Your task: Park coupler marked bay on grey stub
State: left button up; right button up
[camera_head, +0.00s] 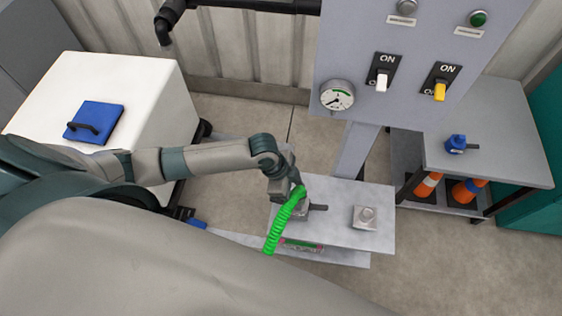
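My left gripper (287,198) is over the low grey bench, pointing down, at the upper end of a green coiled hose (278,228). A grey piece with a dark lever (319,208) sticks out to the right just beneath it. The fingers are hidden, so I cannot tell whether they are closed on it. A pale grey block with a round stub (366,215) stands bare to the right on the same bench. A blue coupler (456,143) with a grey lever sits on the right-hand table. No bay marking is readable. My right gripper is out of view.
The low bench (345,237) has clear room between the lever and stub. A panel (420,45) with a gauge (337,95) and switches rises behind. A white box (152,82) with a blue handled plate (94,122) stands left. Orange cylinders (427,186) sit under the right table (515,165).

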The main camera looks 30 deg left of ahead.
pick_arm(q)
jog(key=b+v, duration=0.1)
jog(key=v, duration=1.4)
jog(key=shift+b, duration=0.4)
jog(key=shift+r, duration=0.15)
